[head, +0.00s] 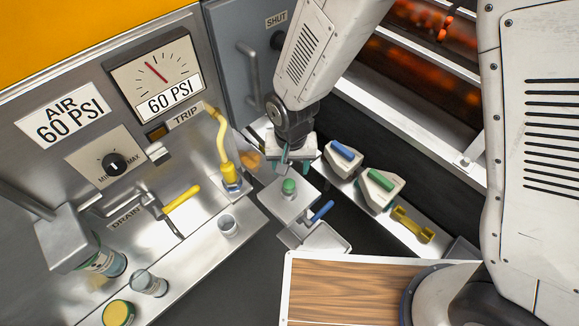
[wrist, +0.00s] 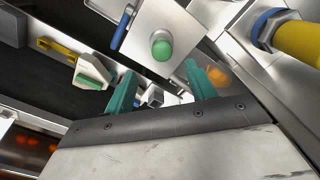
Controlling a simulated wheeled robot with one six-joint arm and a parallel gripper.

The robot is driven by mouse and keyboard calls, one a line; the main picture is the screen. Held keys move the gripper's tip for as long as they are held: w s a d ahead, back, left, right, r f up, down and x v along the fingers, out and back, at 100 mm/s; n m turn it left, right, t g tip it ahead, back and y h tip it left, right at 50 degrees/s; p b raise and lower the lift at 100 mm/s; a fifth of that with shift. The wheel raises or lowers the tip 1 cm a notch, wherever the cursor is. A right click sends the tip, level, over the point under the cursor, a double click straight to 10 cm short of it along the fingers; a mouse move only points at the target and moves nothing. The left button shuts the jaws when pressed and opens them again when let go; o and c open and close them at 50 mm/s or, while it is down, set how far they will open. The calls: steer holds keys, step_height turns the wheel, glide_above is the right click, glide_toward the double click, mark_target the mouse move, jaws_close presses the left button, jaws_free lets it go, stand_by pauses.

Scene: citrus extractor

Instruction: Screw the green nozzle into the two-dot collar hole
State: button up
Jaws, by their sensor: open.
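A green piece (head: 380,180) lies on a pale block on the right-hand ledge; it also shows in the wrist view (wrist: 95,72), left of my fingers. A green dome (head: 289,187) stands on a square metal box; it shows in the wrist view (wrist: 162,46) beyond my fingertips. I cannot tell for sure which of these is the green nozzle. My gripper (head: 291,168) hangs just behind the box, its teal fingers apart and nothing visibly held; they frame the lower part of the wrist view (wrist: 158,75). No two-dot collar hole can be made out.
A blue piece (head: 344,152) on a similar block and a yellow dumbbell-shaped piece (head: 412,225) share the ledge. A blue lever (head: 321,212) projects from the box. A yellow hose (head: 222,140) stands left of my gripper. Cans and cups line the left counter (head: 190,252).

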mark_target(289, 183)
steer(key=shift+s+a+f, duration=0.1)
steer(key=shift+f, duration=0.35)
steer(key=shift+s+a+f, duration=0.1)
steer(key=shift+f, duration=0.35)
step_height(289, 183, down, 7)
steer(key=shift+r, duration=0.1)
steer(key=c, duration=1.1)
steer(key=shift+m, duration=0.8)
steer(key=shift+m, duration=0.9)
